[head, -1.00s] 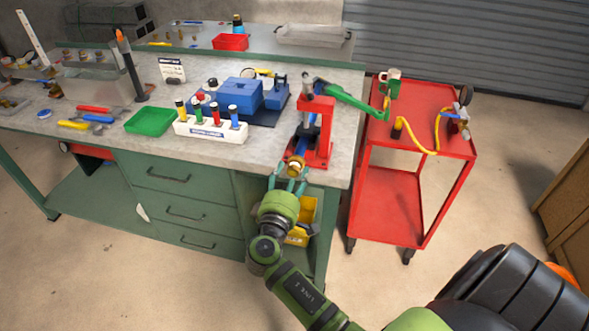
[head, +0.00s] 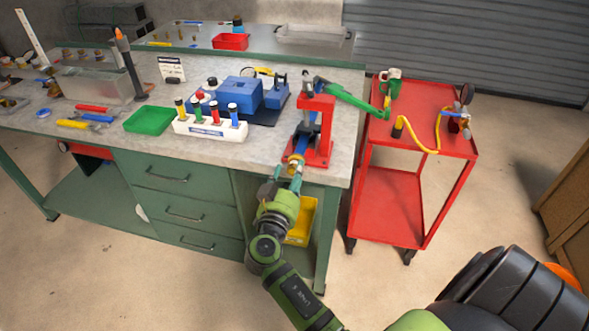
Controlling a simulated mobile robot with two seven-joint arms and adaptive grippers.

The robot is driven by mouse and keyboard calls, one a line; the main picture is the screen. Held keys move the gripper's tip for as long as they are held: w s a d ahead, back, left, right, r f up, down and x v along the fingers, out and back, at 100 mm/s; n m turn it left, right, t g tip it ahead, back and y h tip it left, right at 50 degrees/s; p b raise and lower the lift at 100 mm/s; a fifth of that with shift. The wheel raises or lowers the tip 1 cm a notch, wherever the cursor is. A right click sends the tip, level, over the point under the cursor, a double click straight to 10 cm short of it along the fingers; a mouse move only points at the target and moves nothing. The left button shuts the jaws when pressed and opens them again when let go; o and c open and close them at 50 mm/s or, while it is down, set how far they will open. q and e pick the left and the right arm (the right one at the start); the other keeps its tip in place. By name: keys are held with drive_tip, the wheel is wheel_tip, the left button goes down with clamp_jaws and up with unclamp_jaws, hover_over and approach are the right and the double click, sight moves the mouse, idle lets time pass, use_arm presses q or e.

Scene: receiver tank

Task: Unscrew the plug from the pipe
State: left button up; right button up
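A blue pipe (head: 304,146) is clamped in a red vise (head: 323,136) at the right front corner of the workbench. A brass plug (head: 295,164) is at the pipe's near end, over the bench's front edge. My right gripper (head: 288,180) comes up from below, its teal fingers at the plug's near side. The fingers partly overlap the plug, and whether they grip it or only stand around it is too small to tell. My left gripper is not in view.
A green tray (head: 150,120), a white rack (head: 210,130) of coloured bottles and a blue case (head: 238,93) stand left of the vise. A green handle (head: 345,94) reaches toward the red cart (head: 418,170) at right. A yellow bin (head: 303,222) sits below the bench top.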

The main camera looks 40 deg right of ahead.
clamp_jaws()
drive_tip(key=n, duration=0.5)
drive_tip(key=shift+b+v, duration=0.55)
drive_tip(key=shift+v, duration=0.9)
drive_tip(key=b+v, duration=0.1)
drive_tip(key=v, duration=0.2)
drive_tip(key=shift+s, duration=0.1)
